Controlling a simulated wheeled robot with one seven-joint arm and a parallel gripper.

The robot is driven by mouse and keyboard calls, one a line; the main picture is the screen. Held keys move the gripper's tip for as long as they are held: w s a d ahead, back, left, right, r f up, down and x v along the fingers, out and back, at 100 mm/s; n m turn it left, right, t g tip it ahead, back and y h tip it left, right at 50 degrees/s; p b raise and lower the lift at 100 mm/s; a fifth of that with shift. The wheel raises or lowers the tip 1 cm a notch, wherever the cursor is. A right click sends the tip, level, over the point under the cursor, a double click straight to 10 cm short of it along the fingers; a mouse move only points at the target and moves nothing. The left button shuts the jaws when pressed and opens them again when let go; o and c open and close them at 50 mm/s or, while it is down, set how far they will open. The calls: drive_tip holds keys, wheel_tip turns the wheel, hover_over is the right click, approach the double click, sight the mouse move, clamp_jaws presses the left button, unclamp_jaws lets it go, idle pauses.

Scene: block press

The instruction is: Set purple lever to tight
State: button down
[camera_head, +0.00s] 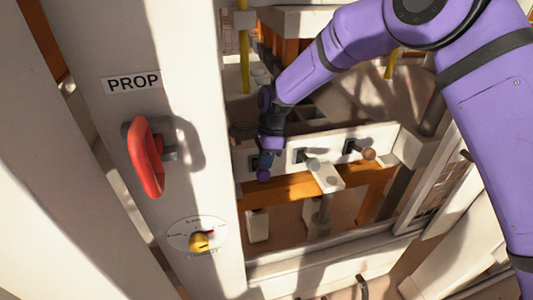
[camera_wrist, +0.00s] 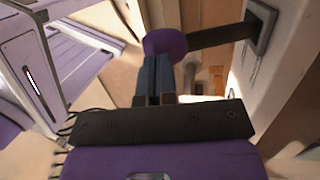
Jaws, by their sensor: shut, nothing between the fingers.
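The purple lever has a round purple knob (camera_head: 263,175) at the low left end of a white panel (camera_head: 340,142). In the wrist view its knob (camera_wrist: 165,43) sits on a dark rod that runs right to a square plate on a pale wall. My gripper (camera_head: 265,160) is at the knob in the head view and hides most of the lever. In the wrist view my gripper (camera_wrist: 155,68) is shut, with its fingertips right at the knob's near side. I cannot tell whether they touch. No "tight" marking is readable.
A lever with a grey knob (camera_head: 312,163) and one with a brown knob (camera_head: 368,153) stand to the right on the same panel. A white post at left carries a PROP label (camera_head: 133,82), a red handle (camera_head: 146,158) and a dial with a yellow knob (camera_head: 199,242).

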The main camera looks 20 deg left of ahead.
drive_tip(key=shift+s+f, duration=0.15)
idle(0.3)
drive_tip(key=shift+s+d+f+t+y, duration=0.3)
drive_tip(key=shift+s+f+t, duration=0.15)
drive_tip(key=shift+f+t, duration=0.2)
wheel_tip(320, 180, down, 10)
drive_tip(key=s+d+t+y, duration=0.1)
drive_tip(key=shift+s+f, duration=0.2)
drive_tip(key=shift+s, duration=0.1)
drive_tip(key=shift+s+d+f, duration=0.1)
drive_tip(key=shift+d+f, duration=0.05)
drive_tip(key=shift+f, duration=0.05)
drive_tip(key=shift+r, duration=0.1)
